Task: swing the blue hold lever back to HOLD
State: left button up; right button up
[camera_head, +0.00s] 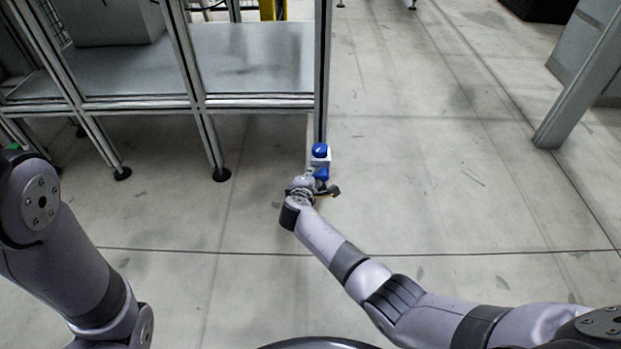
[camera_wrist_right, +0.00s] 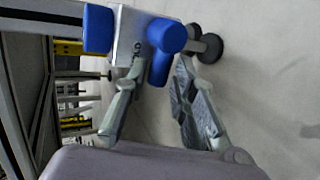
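The blue hold lever (camera_wrist_right: 161,70) sits on a pale box (camera_wrist_right: 131,38) fixed to the frame post. In the right wrist view it has a round hub and a short arm pointing down toward me. My right gripper (camera_wrist_right: 159,72) is open, with one finger on each side of the lever arm and gaps showing. In the head view the lever (camera_head: 322,173) is partly hidden by my right gripper (camera_head: 322,187). Lettering on the box is partly covered and too small to read fully. My left arm shows at the left edge, but its gripper is outside the view.
A blue block (camera_wrist_right: 98,28) is on the same box, also seen as a blue cap in the head view (camera_head: 320,150). The metal frame with grey shelf (camera_head: 255,60) stands behind and left. Floor to the right is clear up to a slanted post (camera_head: 585,85).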

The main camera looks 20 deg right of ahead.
jog(key=shift+r, duration=0.1)
notch_tip(320, 180, up, 10)
dwell(0.6)
